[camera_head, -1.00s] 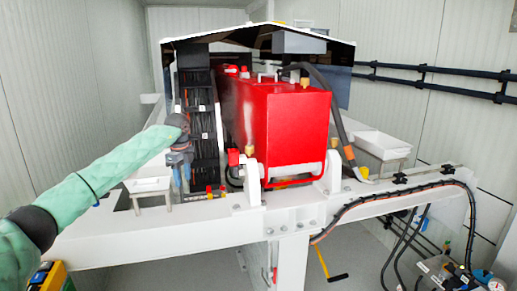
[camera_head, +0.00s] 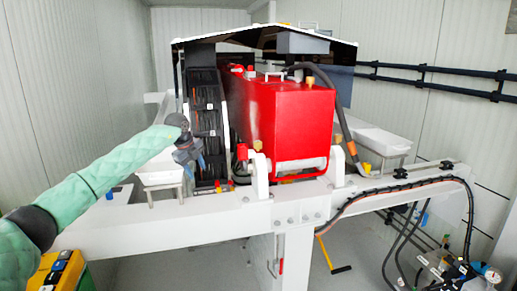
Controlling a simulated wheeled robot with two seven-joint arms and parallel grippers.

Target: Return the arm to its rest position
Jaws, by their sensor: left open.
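My left arm, in a green quilted sleeve, reaches in from the left edge of the head view. Its gripper (camera_head: 190,160) is open, with nothing seen between its fingers. It hangs in front of the left side of the black cable track (camera_head: 207,115) and beside a white tray (camera_head: 158,178). The red pump housing (camera_head: 290,125) stands to the right of it, apart from the gripper. My right arm and gripper are not in this view.
A white steel frame (camera_head: 225,215) runs across below the arm. A white tray (camera_head: 378,142) stands at the right. Black pipes (camera_head: 430,78) run along the right wall. A yellow box (camera_head: 58,272) is at the lower left. Open floor shows at the lower middle.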

